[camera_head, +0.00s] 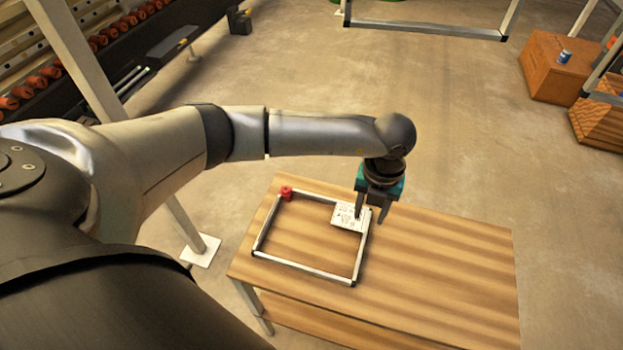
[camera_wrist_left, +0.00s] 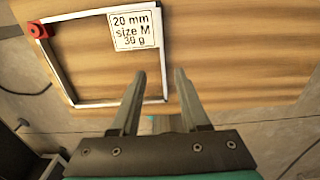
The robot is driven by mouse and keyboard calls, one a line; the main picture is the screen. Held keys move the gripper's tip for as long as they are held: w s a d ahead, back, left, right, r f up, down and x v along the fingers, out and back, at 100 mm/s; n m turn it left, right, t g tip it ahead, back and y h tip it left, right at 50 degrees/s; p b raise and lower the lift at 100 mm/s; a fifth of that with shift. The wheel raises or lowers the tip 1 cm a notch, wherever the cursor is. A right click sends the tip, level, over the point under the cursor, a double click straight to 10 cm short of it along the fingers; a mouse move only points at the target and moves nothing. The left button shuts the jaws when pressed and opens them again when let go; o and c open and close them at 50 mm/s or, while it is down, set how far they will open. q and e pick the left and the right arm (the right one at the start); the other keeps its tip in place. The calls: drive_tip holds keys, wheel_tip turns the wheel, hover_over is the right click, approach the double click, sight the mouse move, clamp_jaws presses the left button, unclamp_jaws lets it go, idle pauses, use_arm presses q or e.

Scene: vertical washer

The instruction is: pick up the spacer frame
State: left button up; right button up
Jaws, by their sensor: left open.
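The spacer frame (camera_head: 302,268) is a thin, light metal rectangle with dark corners, lying flat on a wooden table. It also shows in the left wrist view (camera_wrist_left: 98,103). My left gripper (camera_head: 370,218) is open and points down by the labelled corner. In the left wrist view its two fingertips (camera_wrist_left: 160,72) appear on either side of one frame bar; I cannot tell how high above it they are. My right gripper is out of view.
The wooden table (camera_head: 445,275) is bare to the right of the frame. A wooden box (camera_head: 556,72) with a small blue can (camera_head: 564,56) stands on the floor at upper right. A rack with several red-orange rollers (camera_head: 50,78) is at upper left.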

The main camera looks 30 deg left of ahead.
use_arm(q)
hover_over(364, 239)
wheel_tip(364, 239, down, 4)
drive_tip(key=shift+a+f+b, duration=0.15)
drive_tip(key=shift+f+b, duration=0.05)
drive_tip(key=shift+b, duration=0.15)
drive_tip(key=shift+f, duration=0.45)
wheel_tip(364, 239, down, 5)
drive_tip(key=shift+s+r+b, duration=0.1)
drive_tip(key=shift+r+b, duration=0.05)
drive_tip(key=shift+b, duration=0.55)
drive_tip(key=shift+d, duration=0.2)
clamp_jaws()
